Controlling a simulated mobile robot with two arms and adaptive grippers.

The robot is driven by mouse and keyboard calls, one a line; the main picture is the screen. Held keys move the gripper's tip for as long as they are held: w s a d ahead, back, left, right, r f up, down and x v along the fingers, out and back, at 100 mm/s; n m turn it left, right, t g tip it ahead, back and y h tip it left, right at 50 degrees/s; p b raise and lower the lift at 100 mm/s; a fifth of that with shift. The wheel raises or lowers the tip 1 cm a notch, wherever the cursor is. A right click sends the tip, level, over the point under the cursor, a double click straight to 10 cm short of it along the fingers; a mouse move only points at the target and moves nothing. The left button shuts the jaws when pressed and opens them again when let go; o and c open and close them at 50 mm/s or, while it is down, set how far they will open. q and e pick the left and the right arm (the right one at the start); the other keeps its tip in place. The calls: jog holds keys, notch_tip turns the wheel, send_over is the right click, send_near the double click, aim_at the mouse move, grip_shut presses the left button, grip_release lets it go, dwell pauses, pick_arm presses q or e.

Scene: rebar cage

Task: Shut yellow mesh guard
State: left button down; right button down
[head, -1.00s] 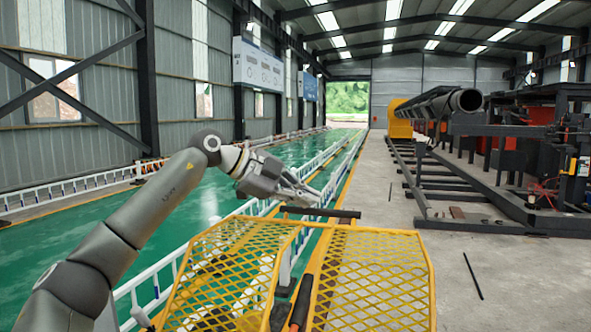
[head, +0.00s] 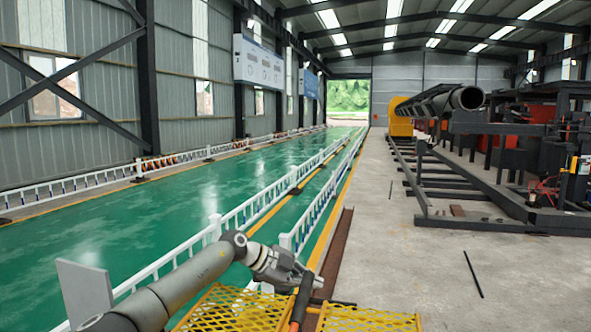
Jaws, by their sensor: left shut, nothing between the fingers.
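The yellow mesh guard shows at the bottom edge, with a left mesh part (head: 235,312) and a right mesh part (head: 368,320). Only its upper portion is in view; the rest is cut off below. A dark bar runs along its far edge, partly hidden. My left gripper (head: 314,281) is shut and empty, just above the guard's far edge near the middle. I cannot tell whether it touches the guard. My right gripper is not in view.
A dark bar with an orange part (head: 301,298) stands in front of the left gripper. White railings (head: 250,212) run along the green floor (head: 150,225). A rack with a large pipe (head: 467,98) stands at the right. The grey floor between is mostly clear.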

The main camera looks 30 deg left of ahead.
pick_arm(q)
jog(key=shift+d+f, duration=0.1)
jog(key=shift+f, duration=0.5)
jog(key=v, duration=1.2)
jog(key=shift+r, duration=0.1)
